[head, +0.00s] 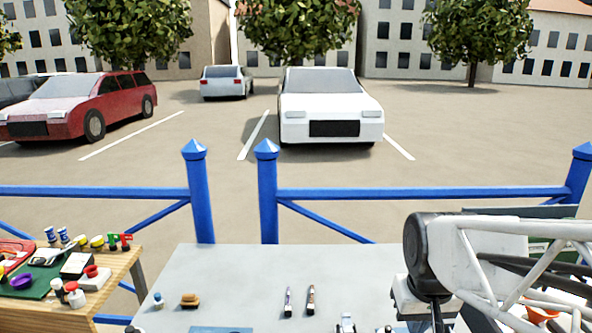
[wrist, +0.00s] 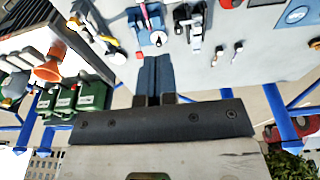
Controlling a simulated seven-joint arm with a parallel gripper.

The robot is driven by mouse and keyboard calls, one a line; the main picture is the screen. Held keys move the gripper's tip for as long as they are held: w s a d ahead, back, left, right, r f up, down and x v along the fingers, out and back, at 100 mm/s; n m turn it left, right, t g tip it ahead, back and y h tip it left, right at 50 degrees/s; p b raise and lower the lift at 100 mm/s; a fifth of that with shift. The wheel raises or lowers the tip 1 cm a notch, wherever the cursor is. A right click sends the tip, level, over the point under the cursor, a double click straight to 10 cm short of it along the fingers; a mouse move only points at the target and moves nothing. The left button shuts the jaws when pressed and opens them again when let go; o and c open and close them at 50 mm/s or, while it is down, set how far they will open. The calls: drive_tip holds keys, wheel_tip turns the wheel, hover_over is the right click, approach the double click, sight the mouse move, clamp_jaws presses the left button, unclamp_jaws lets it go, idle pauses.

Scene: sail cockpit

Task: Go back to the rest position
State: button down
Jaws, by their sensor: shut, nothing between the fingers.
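My gripper (wrist: 158,75) is shut and empty in the wrist view, its dark fingers together. It is above the grey table (wrist: 265,45) and points toward a small blue item (wrist: 155,38) with a pink stick on it; how far apart they are I cannot tell. In the head view my white arm comes in from the right over the grey table (head: 235,270), and the fingertips do not show there. No rest position is marked in either view.
Two small pen-like items (head: 299,300), a brown brush-like block (head: 189,300) and a small blue-topped item (head: 157,300) are on the grey table. A wooden bench (head: 120,270) with several things stands left. Blue railings (head: 420,192) run behind.

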drive_tip(key=s+a+r, duration=0.1)
drive_tip(key=s+a, duration=0.1)
drive_tip(key=s, duration=0.5)
drive_tip(key=shift+r+t, duration=0.3)
